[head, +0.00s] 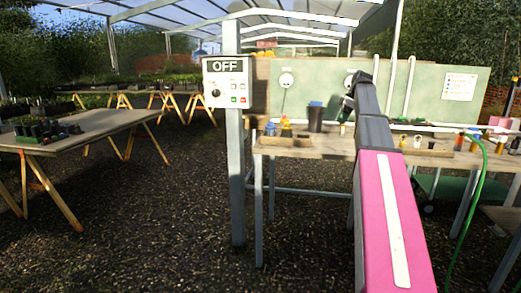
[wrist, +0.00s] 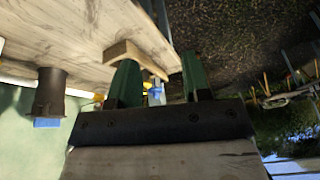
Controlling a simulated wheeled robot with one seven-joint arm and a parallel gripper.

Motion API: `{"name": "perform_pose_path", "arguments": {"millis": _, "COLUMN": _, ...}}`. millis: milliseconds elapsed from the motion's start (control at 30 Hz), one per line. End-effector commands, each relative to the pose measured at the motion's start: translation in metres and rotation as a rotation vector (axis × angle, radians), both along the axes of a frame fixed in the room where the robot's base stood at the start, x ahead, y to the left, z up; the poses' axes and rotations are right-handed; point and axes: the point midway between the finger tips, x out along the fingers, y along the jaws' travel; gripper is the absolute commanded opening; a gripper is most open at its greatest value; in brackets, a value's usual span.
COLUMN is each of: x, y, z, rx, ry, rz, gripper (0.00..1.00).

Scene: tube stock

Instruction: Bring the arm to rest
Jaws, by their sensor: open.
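My arm (head: 393,220) reaches forward from the lower right of the head view, with its pink section nearest. My gripper (head: 347,108) is at its far end, small and dark, in front of the green back panel and over the wooden bench (head: 330,148). In the wrist view my gripper (wrist: 160,78) shows two green fingers spread apart, with nothing held between them. A small blue item (wrist: 156,92) shows beyond the gap. The wrist picture looks upside down. The exact gap between fingers and bench cannot be told.
A dark pot (head: 316,117) and several small coloured items stand on the bench. A wooden tray (head: 428,152) lies to the right; a wooden piece (wrist: 135,52) shows near the fingers. A post carries an OFF control box (head: 227,82). Another table (head: 80,130) is left. Gravel floor between is clear.

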Motion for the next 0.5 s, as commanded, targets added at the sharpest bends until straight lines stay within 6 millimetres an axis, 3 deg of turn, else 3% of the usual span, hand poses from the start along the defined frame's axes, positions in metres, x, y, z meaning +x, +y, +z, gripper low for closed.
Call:
{"name": "perform_pose_path", "arguments": {"millis": 167, "x": -0.015, "y": 0.022, "z": -0.065, "rx": -0.012, "ry": 0.051, "rz": -0.105, "gripper": 0.44}}
{"name": "perform_pose_path", "arguments": {"millis": 500, "x": -0.068, "y": 0.078, "z": -0.222, "rx": -0.07, "ry": 0.168, "rz": -0.402, "gripper": 0.44}}
